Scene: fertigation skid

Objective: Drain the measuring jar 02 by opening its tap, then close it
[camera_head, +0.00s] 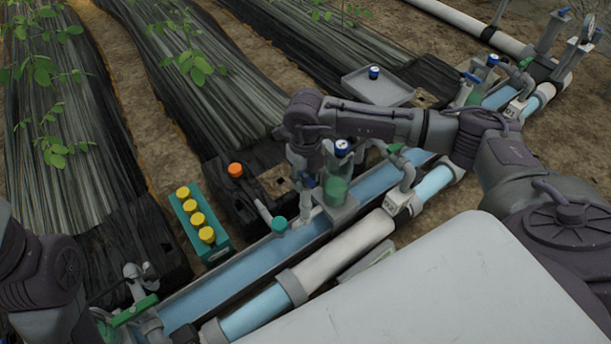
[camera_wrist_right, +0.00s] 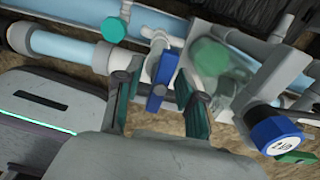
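The measuring jar 02 (camera_head: 336,188) is a clear upright jar with green contents and a blue cap, beside the blue channel. In the right wrist view its blue cap (camera_wrist_right: 275,134) is at the lower right, with the clear body (camera_wrist_right: 228,82) behind it. The blue tap handle (camera_wrist_right: 160,77) shows left of the jar. My right gripper (camera_wrist_right: 158,98) is open, with one finger on each side of the handle and gaps visible between them. In the head view, my right arm partly hides the jar and tap. My left arm is at the left edge; I cannot make out its gripper.
A teal crate (camera_head: 217,248) with yellow-capped bottles stands left of the channel (camera_head: 235,275). An orange-capped item (camera_head: 236,170) is behind it. A grey tray (camera_head: 378,88) holds a small blue-capped container. Pipes and a green-handled valve (camera_head: 395,148) crowd the jar's right side.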

